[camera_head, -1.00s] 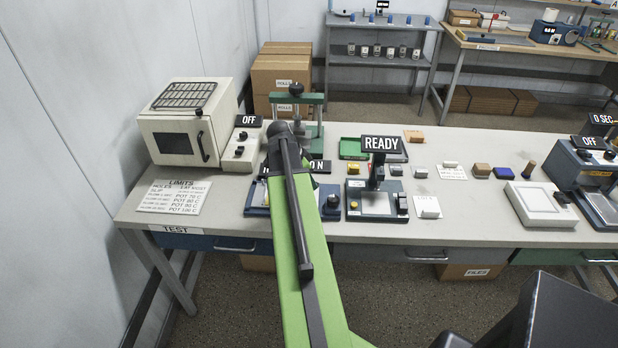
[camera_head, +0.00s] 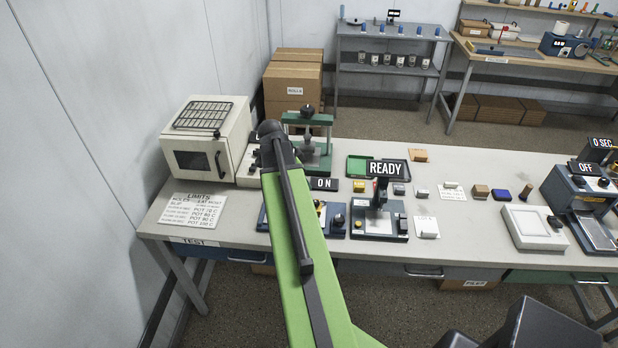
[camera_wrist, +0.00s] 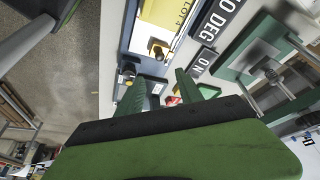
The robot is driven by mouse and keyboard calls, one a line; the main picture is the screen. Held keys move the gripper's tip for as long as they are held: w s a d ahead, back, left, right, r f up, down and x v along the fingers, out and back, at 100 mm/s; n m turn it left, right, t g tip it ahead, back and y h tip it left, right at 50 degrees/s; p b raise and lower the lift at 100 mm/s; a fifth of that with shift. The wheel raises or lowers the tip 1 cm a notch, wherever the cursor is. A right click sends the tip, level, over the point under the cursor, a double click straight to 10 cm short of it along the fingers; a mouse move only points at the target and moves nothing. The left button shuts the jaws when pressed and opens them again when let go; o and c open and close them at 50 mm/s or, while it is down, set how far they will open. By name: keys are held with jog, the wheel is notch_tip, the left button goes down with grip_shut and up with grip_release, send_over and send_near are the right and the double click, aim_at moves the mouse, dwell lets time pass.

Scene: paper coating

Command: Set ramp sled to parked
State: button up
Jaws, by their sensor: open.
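A blue-based device (camera_head: 337,222) with an ON sign (camera_head: 323,184) stands on the bench, partly hidden behind my arm in the head view. The wrist view shows its blue base (camera_wrist: 129,35), a yellow plate marked LOT 4 (camera_wrist: 163,12) and signs reading 0 DEG and ON. A small block with a dark knob (camera_wrist: 157,48) sits by the plate's end; it may be the ramp sled, but I cannot be sure. My gripper (camera_wrist: 158,88) is open, its green fingers apart with nothing seen held between them. In the head view my arm hides it.
A READY tester (camera_head: 380,222) stands right of the blue device. A green-framed press (camera_head: 309,119) stands behind and a white oven (camera_head: 207,145) at left. Small blocks and a white scale-like box (camera_head: 535,228) are farther right. The bench front (camera_head: 460,246) has bare room.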

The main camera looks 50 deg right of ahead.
jog(key=p+v, duration=0.2)
jog(key=v, duration=0.1)
jog(key=shift+a+r, duration=0.15)
jog(key=shift+r, duration=0.2)
jog(key=w+a+f+n+t+b, duration=0.1)
jog(key=w+a+f+n+b, duration=0.2)
jog(key=a, duration=0.5)
jog(key=w+a+f+n+b, duration=0.1)
jog(key=w+a+f+b, duration=0.15)
jog(key=w+a, duration=0.5)
jog(key=w+a+f+n+t+b, duration=0.1)
jog(key=w+a+f+n+b, duration=0.15)
jog(key=a, duration=0.65)
jog(key=s+a+f+n+y+b, duration=0.1)
jog(key=a+f+n+y, duration=0.1)
jog(key=a+n, duration=0.6)
jog(key=s+a+f+n+y+b, duration=0.1)
jog(key=s+a+f+n+y, duration=0.1)
jog(key=a+n, duration=0.6)
jog(key=a, duration=0.5)
jog(key=shift+a, duration=0.2)
